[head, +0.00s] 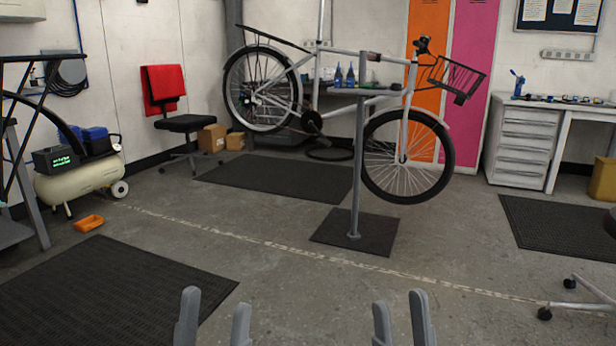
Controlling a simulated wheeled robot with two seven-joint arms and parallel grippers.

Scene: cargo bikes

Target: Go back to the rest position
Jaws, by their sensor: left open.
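My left gripper (214,322) shows at the bottom edge, left of the middle, with its two grey fingers apart and nothing between them. My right gripper (401,320) shows at the bottom edge, right of the middle. The rest of both arms is out of view.
A white bicycle (340,52) hangs on a repair stand (358,170) ahead. A compressor (85,183) and an orange tray (88,223) are at left. A drawer bench (524,143) stands at right, with chair casters (570,283) nearer. The floor between is clear.

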